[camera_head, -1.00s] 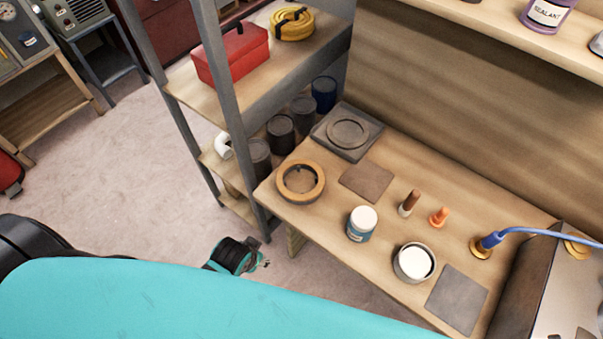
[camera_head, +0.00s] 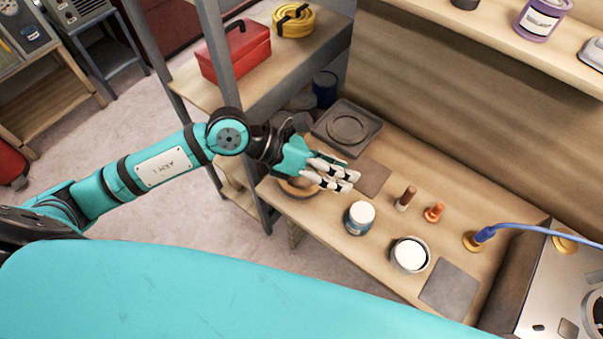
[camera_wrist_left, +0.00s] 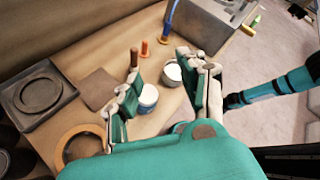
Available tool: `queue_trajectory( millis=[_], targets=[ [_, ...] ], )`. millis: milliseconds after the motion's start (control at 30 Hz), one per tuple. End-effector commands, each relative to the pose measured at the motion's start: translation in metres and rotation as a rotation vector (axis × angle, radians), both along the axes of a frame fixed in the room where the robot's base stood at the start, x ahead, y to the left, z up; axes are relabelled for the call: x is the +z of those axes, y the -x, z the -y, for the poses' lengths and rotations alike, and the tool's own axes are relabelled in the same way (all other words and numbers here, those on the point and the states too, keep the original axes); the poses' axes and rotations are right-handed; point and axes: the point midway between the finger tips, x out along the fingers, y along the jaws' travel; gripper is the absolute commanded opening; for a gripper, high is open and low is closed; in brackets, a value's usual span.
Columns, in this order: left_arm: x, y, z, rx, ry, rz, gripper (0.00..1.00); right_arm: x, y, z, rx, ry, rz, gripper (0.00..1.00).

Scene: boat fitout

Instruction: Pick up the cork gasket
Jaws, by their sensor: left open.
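The cork gasket, a tan ring (camera_head: 297,195), lies flat at the left end of the wooden bench. In the head view my left gripper (camera_head: 343,177) is above it and hides most of it. In the left wrist view the gasket (camera_wrist_left: 63,143) shows at the lower left, partly cut off by the gripper body and outside the fingers. My left gripper (camera_wrist_left: 165,85) is open and empty, its fingers spread apart. My right gripper is in neither view.
A dark square plate with a round recess (camera_head: 366,128) lies behind the gasket. A brown sheet (camera_head: 373,180), a blue-and-white jar (camera_head: 359,219), a white-filled tin (camera_head: 410,255) and two small upright pieces share the bench. A shelf post (camera_head: 216,60) stands close on the left.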

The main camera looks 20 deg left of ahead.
Motion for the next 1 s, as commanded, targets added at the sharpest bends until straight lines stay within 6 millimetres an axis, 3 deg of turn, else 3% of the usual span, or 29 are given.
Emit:
queue_trajectory(
  millis=[33,133,233,333,467,800,1000],
  targets=[
    [-0.022,-0.006,-0.025,-0.027,-0.163,0.028,0.42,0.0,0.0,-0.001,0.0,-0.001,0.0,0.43],
    [-0.055,-0.016,-0.075,-0.056,-0.439,0.051,0.42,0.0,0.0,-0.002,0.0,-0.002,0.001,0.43],
    [-0.07,-0.023,-0.114,-0.063,-0.622,0.056,0.42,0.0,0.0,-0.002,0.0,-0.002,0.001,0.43],
    [-0.077,-0.027,-0.135,-0.062,-0.713,0.054,0.42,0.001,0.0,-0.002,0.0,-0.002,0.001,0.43],
    [-0.089,-0.03,-0.136,-0.064,-0.737,0.05,0.42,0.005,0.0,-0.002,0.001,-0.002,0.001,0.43],
    [-0.155,-0.044,-0.11,-0.063,-0.731,0.048,0.42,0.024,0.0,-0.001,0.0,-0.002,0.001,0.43],
    [-0.183,-0.051,-0.101,-0.062,-0.732,0.051,0.42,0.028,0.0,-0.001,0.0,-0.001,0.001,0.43]
  ],
)
